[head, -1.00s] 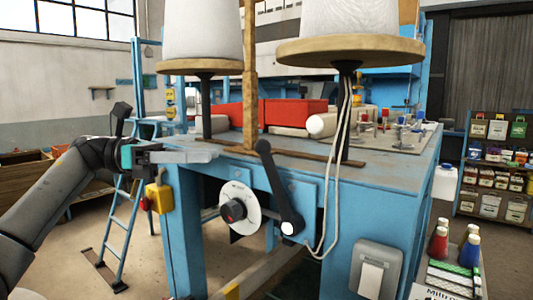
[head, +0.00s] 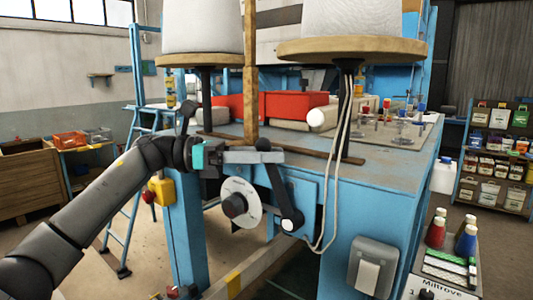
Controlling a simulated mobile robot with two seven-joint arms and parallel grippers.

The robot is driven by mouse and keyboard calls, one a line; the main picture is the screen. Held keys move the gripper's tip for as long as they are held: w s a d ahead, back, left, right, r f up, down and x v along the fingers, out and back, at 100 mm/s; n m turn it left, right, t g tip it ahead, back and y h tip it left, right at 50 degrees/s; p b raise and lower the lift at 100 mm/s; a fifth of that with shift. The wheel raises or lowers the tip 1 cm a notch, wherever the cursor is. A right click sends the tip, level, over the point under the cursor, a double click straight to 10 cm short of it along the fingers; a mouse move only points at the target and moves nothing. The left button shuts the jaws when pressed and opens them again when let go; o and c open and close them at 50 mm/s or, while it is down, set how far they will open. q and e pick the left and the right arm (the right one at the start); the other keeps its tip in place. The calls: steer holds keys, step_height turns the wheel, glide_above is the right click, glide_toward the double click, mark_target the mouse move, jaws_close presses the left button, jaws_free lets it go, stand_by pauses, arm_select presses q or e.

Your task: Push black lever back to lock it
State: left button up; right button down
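The black lever (head: 279,190) is on the front of the blue machine table. It stands tilted, its round knob up and to the left and its pivot, with a pale cap, at the lower right. My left gripper (head: 273,156) reaches in from the left, its fingers pointing right at the lever's upper end, just below the knob. The fingers overlap the lever in the picture; whether they touch it or stand around it, I cannot tell. The finger gap is not visible. My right gripper is out of view.
A white dial with a dark hub (head: 240,204) sits left of the lever. White cords (head: 335,180) hang to its right. A wooden post (head: 250,70) rises behind my gripper, and round wooden discs (head: 350,50) carry white cones above the table (head: 385,180).

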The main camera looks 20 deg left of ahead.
arm_select(q)
jaws_close()
steer(key=shift+r, duration=0.1)
